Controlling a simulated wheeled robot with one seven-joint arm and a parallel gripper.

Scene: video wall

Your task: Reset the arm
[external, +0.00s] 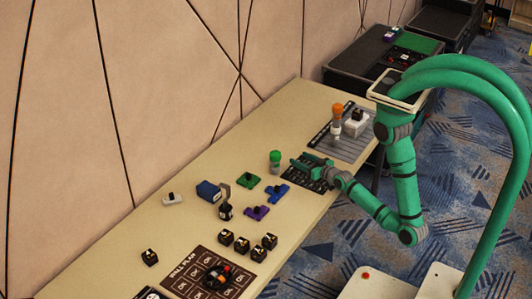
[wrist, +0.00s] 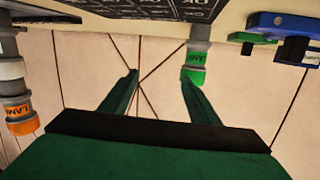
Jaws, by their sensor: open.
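My green arm reaches in from the right over the long beige table (external: 160,228). My gripper (external: 303,164) is low over a black printed mat (external: 318,183). In the wrist view its two green fingers (wrist: 159,78) are spread apart with nothing held between them. A green-capped cylinder (external: 275,161) stands just left of my gripper. It also shows in the wrist view (wrist: 194,68), near the right fingertip; I cannot tell whether they touch.
Blue, green and purple pieces (external: 256,212) lie left of my gripper. Several black cubes (external: 242,245) sit near a wall-plan board (external: 190,279). The wall runs behind the table.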

